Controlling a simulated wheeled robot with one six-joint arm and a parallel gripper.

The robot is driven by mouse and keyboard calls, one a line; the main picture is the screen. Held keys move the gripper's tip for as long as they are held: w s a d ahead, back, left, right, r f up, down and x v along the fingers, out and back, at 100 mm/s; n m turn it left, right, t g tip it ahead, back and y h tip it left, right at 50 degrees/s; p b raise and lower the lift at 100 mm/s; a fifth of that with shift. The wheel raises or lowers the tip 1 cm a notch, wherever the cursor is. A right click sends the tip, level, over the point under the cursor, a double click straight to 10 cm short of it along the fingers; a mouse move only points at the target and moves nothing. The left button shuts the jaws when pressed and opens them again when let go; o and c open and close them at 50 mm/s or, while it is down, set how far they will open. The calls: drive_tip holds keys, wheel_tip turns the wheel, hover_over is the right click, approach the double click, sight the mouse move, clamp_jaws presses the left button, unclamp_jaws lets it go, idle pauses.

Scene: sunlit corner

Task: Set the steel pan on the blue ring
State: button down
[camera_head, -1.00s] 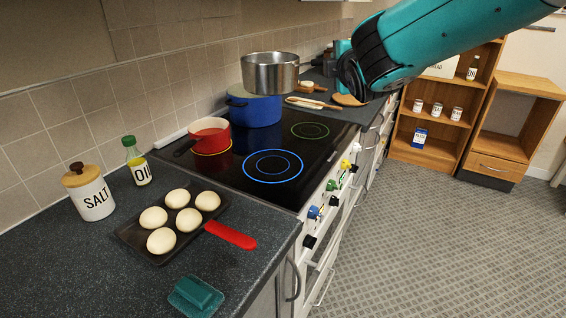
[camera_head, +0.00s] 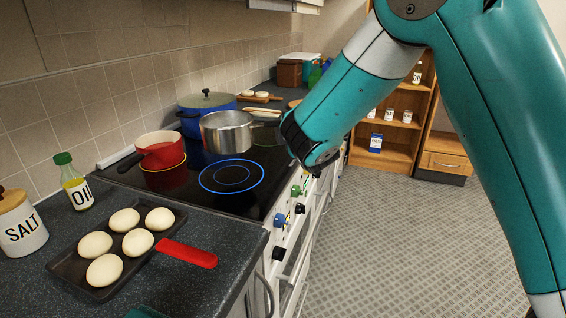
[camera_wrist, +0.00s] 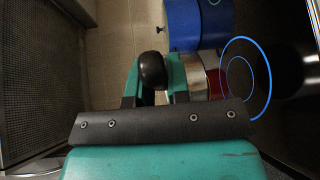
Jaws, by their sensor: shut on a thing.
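The steel pan (camera_head: 228,133) is upright over the hob in the head view, its lower edge just behind the blue ring (camera_head: 231,176) in the picture. It seems held above the glass, though the gap is hard to judge. The blue ring is bare; in the wrist view, the blue ring (camera_wrist: 262,80) lies right of the steel pan (camera_wrist: 198,74). My gripper (camera_wrist: 156,68) is shut on the pan's black handle (camera_wrist: 151,70).
A red pot (camera_head: 160,148) stands on the yellow ring, left of the blue ring. A lidded blue pot (camera_head: 207,103) stands behind the steel pan. A black tray (camera_head: 70,268) with several pale round items lies in front. Knobs (camera_head: 279,218) line the hob's front.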

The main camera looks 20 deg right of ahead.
wheel_tip(320, 180, down, 9)
drive_tip(key=b, duration=0.1)
idle(0.3)
drive_tip(key=shift+a+f+b, duration=0.1)
drive_tip(key=shift+f+b, duration=0.05)
drive_tip(key=shift+b, duration=0.15)
drive_tip(key=c, duration=1.5)
unclamp_jaws()
drive_tip(key=shift+f, duration=0.2)
drive_tip(key=o, duration=0.4)
drive_tip(key=shift+r, duration=0.1)
